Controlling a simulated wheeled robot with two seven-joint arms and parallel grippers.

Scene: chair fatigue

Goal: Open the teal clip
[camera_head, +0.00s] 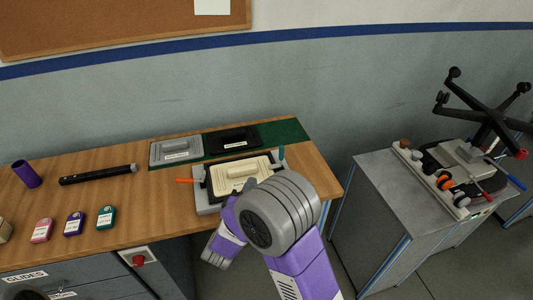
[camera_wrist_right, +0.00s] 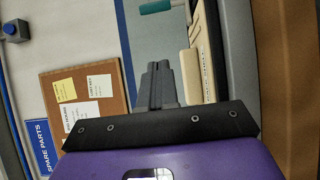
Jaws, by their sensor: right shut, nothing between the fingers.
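The teal clip (camera_head: 281,153) stands upright at the far right corner of the beige plate (camera_head: 238,174) in its dark frame. An orange clip (camera_head: 186,181) lies flat, sticking out from the left side. In the right wrist view a teal piece, which looks like the clip (camera_wrist_right: 156,7), shows at the top edge, beyond my fingertips and apart from them. My right gripper (camera_wrist_right: 158,70) is shut and empty, beside the beige plate. In the head view my right wrist hides its fingers and the near right part of the fixture. My left gripper is not in view.
A grey plate (camera_head: 176,150) and a black plate (camera_head: 234,139) lie on the green mat (camera_head: 285,130) behind the fixture. A black bar (camera_head: 98,175), purple cup (camera_head: 27,174) and several labelled pieces occupy the bench's left. A grey cabinet (camera_head: 376,186) with a chair base stands right, across a gap.

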